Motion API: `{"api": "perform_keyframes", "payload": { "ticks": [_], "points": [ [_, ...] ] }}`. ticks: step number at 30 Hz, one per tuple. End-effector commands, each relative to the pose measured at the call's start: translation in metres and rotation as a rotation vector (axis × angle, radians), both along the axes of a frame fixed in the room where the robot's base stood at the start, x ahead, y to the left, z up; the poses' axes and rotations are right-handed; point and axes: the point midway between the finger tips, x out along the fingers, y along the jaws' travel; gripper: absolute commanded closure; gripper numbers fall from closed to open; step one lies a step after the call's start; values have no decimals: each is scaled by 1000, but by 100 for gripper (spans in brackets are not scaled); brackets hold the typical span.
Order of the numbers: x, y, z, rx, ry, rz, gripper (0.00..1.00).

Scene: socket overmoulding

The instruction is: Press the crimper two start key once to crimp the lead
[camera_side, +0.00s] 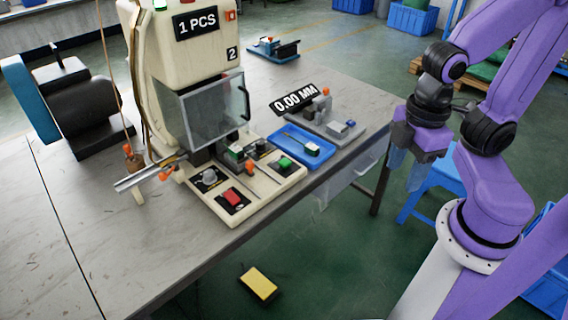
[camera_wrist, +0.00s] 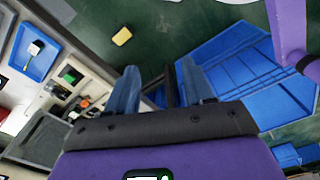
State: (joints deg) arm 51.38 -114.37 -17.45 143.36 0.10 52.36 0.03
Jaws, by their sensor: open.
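Crimper two (camera_side: 195,55) is the cream machine marked 2, with a "1 PCS" display and a clear guard at its front. Its front panel carries a green key (camera_side: 285,164), a red key (camera_side: 232,196) and a grey knob (camera_side: 209,177). The green key also shows in the wrist view (camera_wrist: 70,75). A small part with a thin stem lies in a blue tray (camera_side: 285,147) right of the panel. My gripper (camera_side: 407,172) is open and empty, off the bench edge to the right, well apart from the keys. Its two fingers (camera_wrist: 160,72) show spread in the wrist view.
A grey gauge fixture (camera_side: 330,122) with a "0.00 MM" display stands behind the tray. A metal rail with orange clips (camera_side: 146,174) juts left of the crimper. A blue stool (camera_side: 432,180) stands below my gripper. A yellow block (camera_side: 258,283) lies on the floor.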

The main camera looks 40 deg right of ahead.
Motion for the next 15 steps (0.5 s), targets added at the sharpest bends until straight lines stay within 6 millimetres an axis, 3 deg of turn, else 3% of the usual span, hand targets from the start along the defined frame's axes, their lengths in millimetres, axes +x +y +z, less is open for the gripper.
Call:
{"api": "perform_keyframes", "payload": {
  "ticks": [6,7,11,15],
  "points": [
    [0,0,0,0,0,0,48],
    [0,0,0,0,0,0,54],
    [0,0,0,0,0,0,96],
    [0,0,0,0,0,0,100]
  ]
}}
